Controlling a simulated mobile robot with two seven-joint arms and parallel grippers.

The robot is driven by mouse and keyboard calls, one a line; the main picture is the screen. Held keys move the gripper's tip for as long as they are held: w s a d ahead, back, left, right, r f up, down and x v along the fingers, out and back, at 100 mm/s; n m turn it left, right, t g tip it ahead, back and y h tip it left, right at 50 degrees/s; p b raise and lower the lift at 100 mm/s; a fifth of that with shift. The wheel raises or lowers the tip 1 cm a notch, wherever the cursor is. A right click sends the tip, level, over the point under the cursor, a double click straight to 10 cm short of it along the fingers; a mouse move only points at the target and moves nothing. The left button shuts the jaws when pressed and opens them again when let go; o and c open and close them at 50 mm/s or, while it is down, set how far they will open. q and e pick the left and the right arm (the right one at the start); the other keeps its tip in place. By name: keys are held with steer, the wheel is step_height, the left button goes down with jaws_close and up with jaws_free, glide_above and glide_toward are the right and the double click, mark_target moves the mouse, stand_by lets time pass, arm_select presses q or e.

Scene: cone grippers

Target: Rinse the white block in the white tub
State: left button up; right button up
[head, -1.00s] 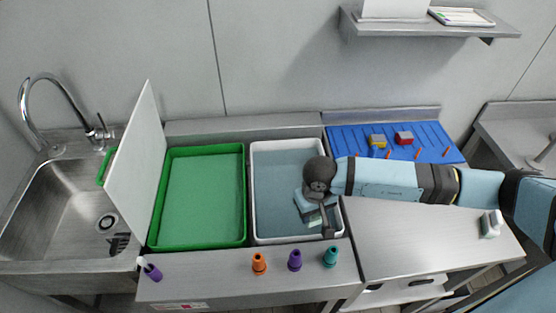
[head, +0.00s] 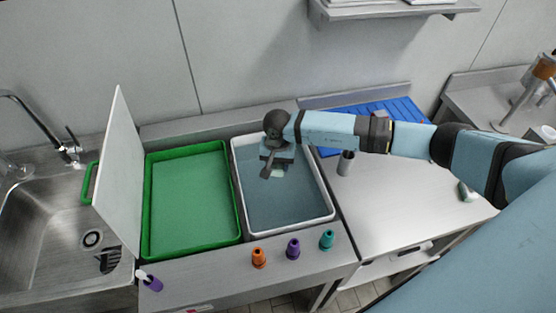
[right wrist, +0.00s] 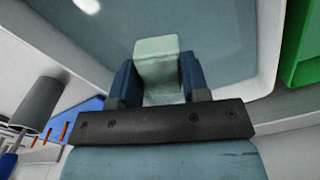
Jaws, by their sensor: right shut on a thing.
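The white block (right wrist: 157,62) is pale with a greenish tint and sits between the two dark blue fingers of my right gripper (right wrist: 155,80) in the right wrist view. In the head view my right gripper (head: 278,165) is over the far part of the white tub (head: 292,227), shut on the block. Only a small pale bit of the block shows there. The tub holds blue-grey water; I cannot tell how deep the block is. My left gripper is not in view.
The green tray (head: 191,248) stands left of the tub, with a white board (head: 122,175) upright beside it and a sink further left. Orange (head: 259,258), purple (head: 293,249) and teal (head: 327,240) cones stand in front. A grey cylinder (head: 345,164) stands right of the tub.

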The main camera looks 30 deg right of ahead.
mark_target(278, 164)
step_height(278, 164, down, 2)
steer(key=shift+f+b, duration=0.1)
steer(key=shift+b, duration=0.25)
steer(key=shift+f+b, duration=1.5)
steer(key=shift+f, duration=1.7)
steer(key=shift+r+p, duration=2.4)
steer(key=shift+r, duration=2.25)
steer(key=shift+r+p, duration=0.45)
steer(key=shift+r, duration=0.65)
steer(key=shift+r, duration=0.1)
